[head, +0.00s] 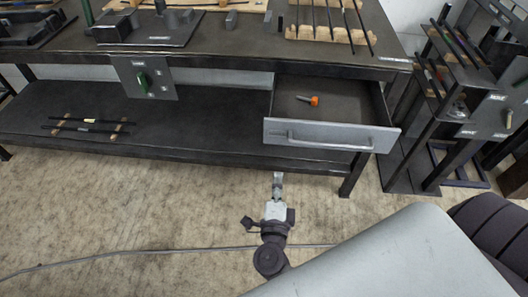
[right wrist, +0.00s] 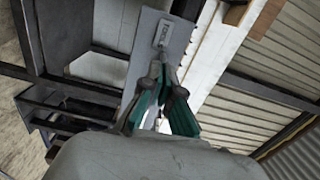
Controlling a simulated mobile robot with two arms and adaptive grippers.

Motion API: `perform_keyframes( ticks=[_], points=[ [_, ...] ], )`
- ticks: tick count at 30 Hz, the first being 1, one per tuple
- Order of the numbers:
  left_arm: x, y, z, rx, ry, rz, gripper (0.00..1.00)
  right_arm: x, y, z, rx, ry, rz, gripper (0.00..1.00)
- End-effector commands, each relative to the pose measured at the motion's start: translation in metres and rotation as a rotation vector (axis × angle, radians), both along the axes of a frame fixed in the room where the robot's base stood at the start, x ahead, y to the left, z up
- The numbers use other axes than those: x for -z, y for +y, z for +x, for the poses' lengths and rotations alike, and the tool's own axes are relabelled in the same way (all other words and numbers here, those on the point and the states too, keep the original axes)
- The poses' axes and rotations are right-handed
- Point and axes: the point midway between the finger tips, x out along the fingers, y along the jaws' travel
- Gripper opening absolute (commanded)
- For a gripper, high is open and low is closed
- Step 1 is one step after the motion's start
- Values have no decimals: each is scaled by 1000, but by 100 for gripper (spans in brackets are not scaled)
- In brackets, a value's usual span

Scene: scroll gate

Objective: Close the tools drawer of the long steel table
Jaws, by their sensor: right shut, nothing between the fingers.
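The tools drawer (head: 300,131) of the long steel table (head: 225,62) stands pulled out under the table's right part. Its grey front has a bar handle (head: 322,145). An orange-and-dark tool (head: 312,100) lies inside. My right gripper (head: 278,177) is shut and empty, in front of and below the left part of the drawer front in the head view, seemingly apart from it. My left gripper is not in view.
A dark lower shelf (head: 190,128) runs under the table, with rods on wooden blocks (head: 90,125) at left. A green-knobbed panel (head: 143,80) hangs from the table edge. A dark rack (head: 435,125) stands right of the drawer. A cable crosses the open floor (head: 150,210).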

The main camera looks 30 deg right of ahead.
Motion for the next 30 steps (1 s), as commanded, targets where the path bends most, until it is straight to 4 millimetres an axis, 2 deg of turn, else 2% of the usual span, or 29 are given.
perform_keyframes(
  ticks=[5, 11, 21, 30],
  points=[
    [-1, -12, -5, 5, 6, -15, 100, -5, -9, 8, 19, -17, 19, 0],
    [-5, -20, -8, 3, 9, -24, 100, -6, -28, 40, 17, -16, 15, 0],
    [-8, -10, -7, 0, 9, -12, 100, -5, -63, 98, 15, -14, 14, 0],
    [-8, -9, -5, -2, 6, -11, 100, -4, -76, 118, 15, -11, 17, 0]
  ],
)
